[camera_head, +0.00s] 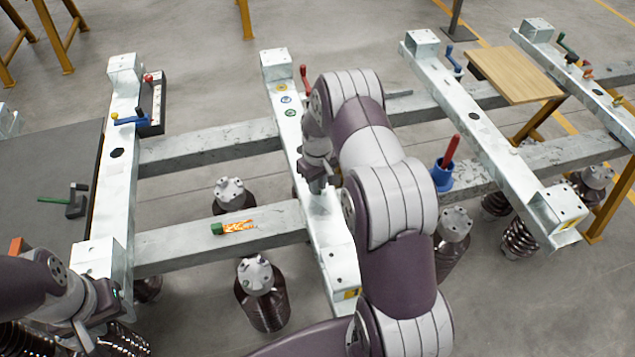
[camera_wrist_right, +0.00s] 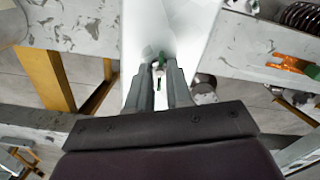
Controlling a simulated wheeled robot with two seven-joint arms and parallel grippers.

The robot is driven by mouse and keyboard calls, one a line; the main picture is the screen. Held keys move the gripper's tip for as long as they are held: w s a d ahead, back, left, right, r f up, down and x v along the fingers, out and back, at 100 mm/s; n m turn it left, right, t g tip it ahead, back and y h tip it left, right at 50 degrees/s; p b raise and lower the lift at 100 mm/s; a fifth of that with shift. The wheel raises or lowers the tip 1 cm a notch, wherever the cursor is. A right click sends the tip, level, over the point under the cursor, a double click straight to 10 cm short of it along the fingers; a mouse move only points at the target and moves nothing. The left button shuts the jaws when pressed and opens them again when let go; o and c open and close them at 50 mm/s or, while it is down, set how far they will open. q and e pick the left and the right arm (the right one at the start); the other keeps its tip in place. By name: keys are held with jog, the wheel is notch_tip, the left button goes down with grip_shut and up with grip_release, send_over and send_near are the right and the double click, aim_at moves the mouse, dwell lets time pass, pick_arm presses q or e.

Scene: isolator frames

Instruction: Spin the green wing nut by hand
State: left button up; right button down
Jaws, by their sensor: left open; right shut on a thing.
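The green wing nut (camera_wrist_right: 161,57) shows between the fingertips of my right gripper (camera_wrist_right: 159,72) in the right wrist view, on a pale metal crossbar (camera_wrist_right: 190,35). The fingers are shut on it and cover much of it. In the head view my right gripper (camera_head: 317,183) points down at the middle crossbar (camera_head: 289,108), and the nut is hidden there. My left gripper (camera_head: 88,335) is open at the lower left in the head view, near the front end of the left crossbar.
A green-capped orange-and-white tube (camera_head: 236,227) lies on the front beam (camera_head: 185,246). A blue cup (camera_head: 442,176) with a red-handled thing stands right of my right arm. A wooden board (camera_head: 515,73) is at the right. Ribbed insulators (camera_head: 262,295) stand below the frame.

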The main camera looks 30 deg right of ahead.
jog(key=n, duration=1.4)
jog(key=shift+n, duration=0.3)
jog(key=n, duration=0.3)
jog(key=shift+n, duration=0.3)
jog(key=n, duration=0.3)
jog(key=shift+n, duration=0.4)
jog(key=n, duration=0.4)
jog(key=shift+n, duration=1.7)
jog(key=shift+f+n, duration=0.1)
jog(key=shift+n, duration=0.2)
